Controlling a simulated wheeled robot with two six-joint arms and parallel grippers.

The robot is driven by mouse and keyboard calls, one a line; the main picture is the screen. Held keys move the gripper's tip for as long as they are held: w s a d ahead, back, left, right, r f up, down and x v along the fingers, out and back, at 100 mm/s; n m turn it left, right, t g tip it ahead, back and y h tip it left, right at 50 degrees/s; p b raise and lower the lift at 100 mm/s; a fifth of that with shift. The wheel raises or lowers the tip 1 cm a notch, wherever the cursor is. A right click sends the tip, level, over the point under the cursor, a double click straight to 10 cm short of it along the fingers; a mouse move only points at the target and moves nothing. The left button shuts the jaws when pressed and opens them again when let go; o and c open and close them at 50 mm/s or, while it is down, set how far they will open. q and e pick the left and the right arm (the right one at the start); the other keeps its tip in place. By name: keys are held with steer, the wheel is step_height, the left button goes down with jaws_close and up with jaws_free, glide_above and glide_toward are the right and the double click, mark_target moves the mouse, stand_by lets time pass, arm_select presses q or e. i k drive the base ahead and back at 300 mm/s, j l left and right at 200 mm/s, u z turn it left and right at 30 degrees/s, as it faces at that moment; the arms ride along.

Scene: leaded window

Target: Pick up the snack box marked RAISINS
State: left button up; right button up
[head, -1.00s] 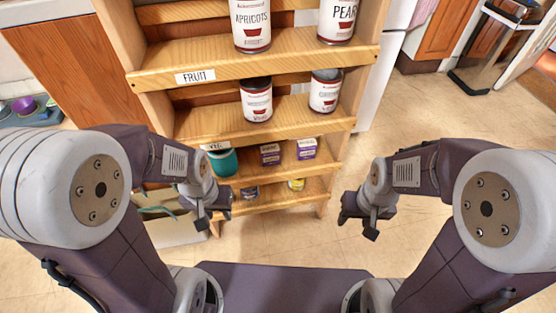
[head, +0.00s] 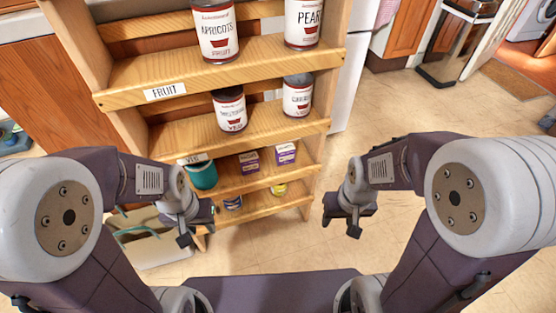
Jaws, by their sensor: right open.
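Two small purple and white boxes stand on a lower shelf of the wooden rack in the head view. The left purple box (head: 249,162) and the right purple box (head: 286,154) have print too small to read, so I cannot tell which is marked RAISINS. My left gripper (head: 190,233) is in front of the lower shelves, left of and nearer than the boxes; its jaw opening is unclear. My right gripper (head: 350,226) is open and empty, over floor right of the rack. Neither gripper touches a box.
The wooden rack (head: 217,132) holds large cans above, including apricots (head: 216,34) and pears (head: 302,22). A teal container (head: 202,175) stands left of the boxes. The floor right of the rack is clear.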

mark_target(249, 162)
steer(key=k+j, duration=0.1)
steer(key=j, duration=0.25)
steer(key=k+j+z, duration=0.1)
steer(key=j, duration=0.25)
steer(key=k+j, duration=0.1)
steer(key=j, duration=0.25)
steer(key=k+j, duration=0.1)
steer(key=j, duration=0.25)
steer(key=z, duration=0.05)
